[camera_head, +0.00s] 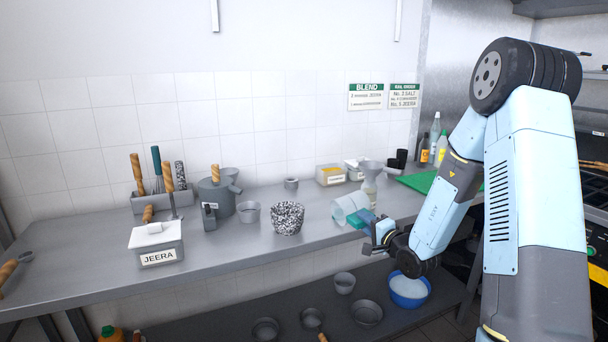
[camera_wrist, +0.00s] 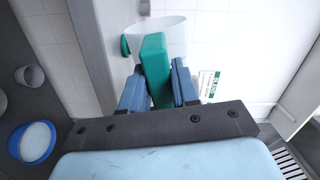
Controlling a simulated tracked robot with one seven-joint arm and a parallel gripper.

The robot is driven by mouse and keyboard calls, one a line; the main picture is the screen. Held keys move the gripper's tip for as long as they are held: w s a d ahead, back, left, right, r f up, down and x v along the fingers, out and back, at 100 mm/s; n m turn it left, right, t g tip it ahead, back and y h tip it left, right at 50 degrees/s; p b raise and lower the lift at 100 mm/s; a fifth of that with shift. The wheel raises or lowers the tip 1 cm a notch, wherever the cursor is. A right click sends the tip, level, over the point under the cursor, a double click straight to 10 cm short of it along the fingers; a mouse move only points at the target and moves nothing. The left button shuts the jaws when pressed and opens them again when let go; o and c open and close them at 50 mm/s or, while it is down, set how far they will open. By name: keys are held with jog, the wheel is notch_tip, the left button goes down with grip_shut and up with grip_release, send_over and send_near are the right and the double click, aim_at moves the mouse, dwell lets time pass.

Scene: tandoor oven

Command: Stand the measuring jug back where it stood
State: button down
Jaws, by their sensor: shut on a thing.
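The measuring jug (camera_head: 348,206) is pale and translucent, with a teal handle. It is tilted on its side in the head view, near the counter's front edge; whether it touches the counter I cannot tell. My gripper (camera_head: 370,223) is at the handle, to the right of the jug body. In the wrist view, the blue fingers of my gripper (camera_wrist: 158,84) are shut on both sides of the teal handle, and the white jug body (camera_wrist: 172,32) shows beyond it. Part of the handle is hidden by the fingers.
On the steel counter (camera_head: 95,272), a speckled bowl (camera_head: 287,218) stands left of the jug. A JEERA box (camera_head: 156,245) is farther left. A blue basin (camera_head: 409,290) and several bowls sit on the lower shelf.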

aim_at(353, 226)
jog(key=shift+s+a+r, duration=0.15)
jog(key=shift+s+a, duration=0.05)
jog(key=shift+a, duration=0.75)
jog(key=shift+w+d, duration=0.25)
jog(key=shift+d, duration=0.1)
jog(key=shift+w+d+f, duration=0.4)
jog(key=shift+w+d, duration=0.05)
jog(key=shift+d, duration=0.2)
jog(key=shift+w+d+f, duration=0.35)
jog(key=shift+w+d, duration=0.05)
jog(key=shift+d, duration=0.2)
jog(key=s+a, duration=0.2)
jog(key=a, duration=0.1)
jog(key=s+a, duration=0.1)
jog(key=a, duration=0.1)
jog(key=shift+r, duration=0.25)
jog(key=shift+s+a+r, duration=0.1)
jog(key=shift+s+a, duration=0.45)
jog(key=shift+s, duration=0.35)
